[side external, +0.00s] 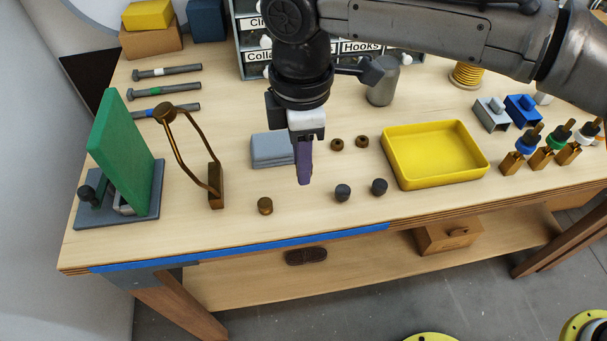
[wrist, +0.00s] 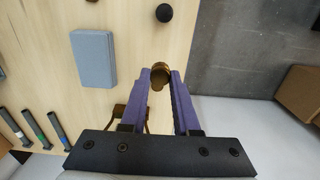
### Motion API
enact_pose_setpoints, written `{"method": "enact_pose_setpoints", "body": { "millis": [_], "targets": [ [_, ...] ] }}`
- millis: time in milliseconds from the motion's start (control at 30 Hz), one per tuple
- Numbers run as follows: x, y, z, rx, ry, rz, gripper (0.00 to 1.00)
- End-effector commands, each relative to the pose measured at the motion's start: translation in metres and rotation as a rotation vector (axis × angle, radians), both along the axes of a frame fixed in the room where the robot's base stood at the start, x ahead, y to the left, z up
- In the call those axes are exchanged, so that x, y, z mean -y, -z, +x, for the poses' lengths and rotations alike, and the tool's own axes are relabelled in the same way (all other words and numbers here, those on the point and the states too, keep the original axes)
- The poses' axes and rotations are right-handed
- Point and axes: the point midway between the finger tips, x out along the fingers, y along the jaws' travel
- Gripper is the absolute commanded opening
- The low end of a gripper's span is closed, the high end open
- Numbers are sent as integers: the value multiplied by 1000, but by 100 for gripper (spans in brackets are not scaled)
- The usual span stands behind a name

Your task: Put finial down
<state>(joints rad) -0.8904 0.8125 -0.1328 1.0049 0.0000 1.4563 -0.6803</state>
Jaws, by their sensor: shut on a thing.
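My gripper (side external: 304,182) points down over the front middle of the bench, its purple fingers shut. In the wrist view, my fingertips (wrist: 161,72) close on a small round brass finial (wrist: 162,69). In the side view the near finger hides it, so its gap to the bench top is unclear. A brass knob (side external: 265,206) stands on the bench to the left of my gripper. Two dark knobs (side external: 343,192) (side external: 379,187) stand to the right; one also shows in the wrist view (wrist: 164,13).
A grey-blue block (side external: 270,150) lies behind my gripper. The bronze lamp harp (side external: 216,187) and green panel (side external: 121,160) stand left. A yellow tray (side external: 435,181) is right. Two small brown rings (side external: 338,144) (side external: 362,141) lie behind. Blue tape (side external: 250,248) marks the front edge.

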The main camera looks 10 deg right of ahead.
Motion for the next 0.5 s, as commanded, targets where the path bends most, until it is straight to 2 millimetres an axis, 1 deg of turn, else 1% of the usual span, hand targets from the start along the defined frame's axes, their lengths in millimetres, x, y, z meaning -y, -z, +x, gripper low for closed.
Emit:
{"method": "enact_pose_setpoints", "body": {
  "millis": [33, 100, 267, 367, 500],
  "targets": [
    [0, -6, 0, 1, 0, 1, 0],
    [0, -12, 0, 0, 0, 0, 0],
    [0, -16, 0, 0, -7, -1, 0],
    [-2, -15, 1, 0, -44, -1, 0],
    [4, 0, -3, -2, -102, -3, 0]
  ]
}}
